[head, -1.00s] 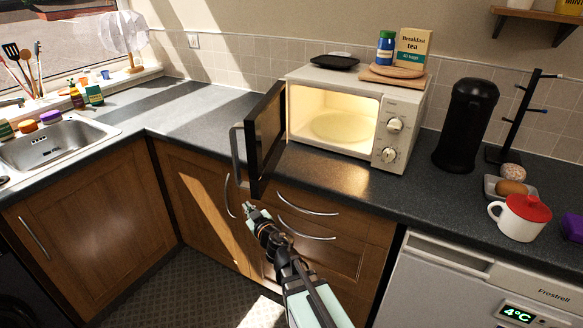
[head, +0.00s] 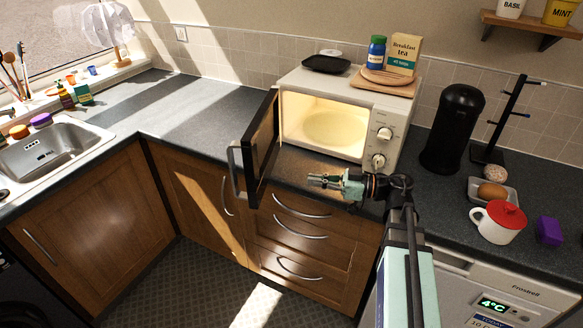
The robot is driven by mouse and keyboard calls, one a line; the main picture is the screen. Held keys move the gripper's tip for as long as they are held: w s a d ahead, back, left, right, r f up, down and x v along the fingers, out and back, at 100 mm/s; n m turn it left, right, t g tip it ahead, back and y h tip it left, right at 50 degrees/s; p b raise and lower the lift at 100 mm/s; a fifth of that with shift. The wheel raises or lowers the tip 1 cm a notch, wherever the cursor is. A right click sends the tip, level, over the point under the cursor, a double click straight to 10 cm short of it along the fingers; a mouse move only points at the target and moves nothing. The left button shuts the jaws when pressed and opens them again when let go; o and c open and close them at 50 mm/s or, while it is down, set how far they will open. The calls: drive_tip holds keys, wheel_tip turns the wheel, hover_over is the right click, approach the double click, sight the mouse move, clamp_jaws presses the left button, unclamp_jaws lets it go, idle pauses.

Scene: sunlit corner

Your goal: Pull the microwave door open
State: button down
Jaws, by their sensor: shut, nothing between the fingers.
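The white microwave (head: 358,108) stands on the dark worktop with its lit, empty cavity (head: 330,127) showing. Its dark door (head: 262,148) is swung wide open on the left side and sticks out past the worktop's front edge. The grey bar handle (head: 234,170) is on the door's outer, left face. My gripper (head: 312,181) is shut and empty, pointing left in front of the microwave. In the picture it lies to the right of the door's inner face, apart from it, and the handle is on the door's far side from it.
A black tray (head: 326,64), a blue jar (head: 376,53) and a tea box (head: 404,55) stand on the microwave. To the right are a black canister (head: 452,130), a mug tree (head: 500,120) and a red-lidded mug (head: 498,222). The worktop (head: 190,115) left of the door is clear.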

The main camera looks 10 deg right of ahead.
sight(257, 173)
drive_tip(key=p+x, duration=0.3)
drive_tip(key=x, duration=1)
drive_tip(key=shift+a+f, duration=0.1)
drive_tip(key=shift+a, duration=0.3)
drive_tip(key=shift+w, duration=0.1)
